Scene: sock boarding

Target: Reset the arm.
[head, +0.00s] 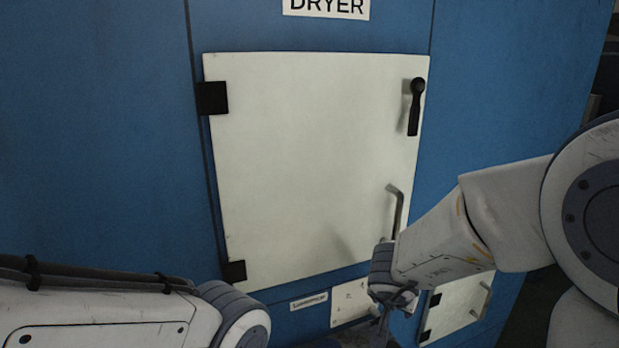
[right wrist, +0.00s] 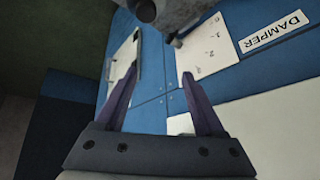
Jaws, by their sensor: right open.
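My right arm comes in from the right in the head view, and its gripper (head: 384,318) hangs low in front of the blue dryer (head: 110,150), partly cut off by the bottom edge. In the right wrist view the two dark fingers of this gripper (right wrist: 161,64) stand apart with nothing between them. My left arm shows at the lower left of the head view, but its gripper is out of the picture. The large white dryer door (head: 310,160) looks closed, with a black latch (head: 415,107) and a bent metal handle (head: 396,210) on its right side.
A DRYER sign (head: 326,6) is above the door. A small white panel (head: 350,303) and a lower white hatch (head: 456,306) with a handle sit below it, near my right forearm. A DAMPER label (right wrist: 272,31) shows in the right wrist view.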

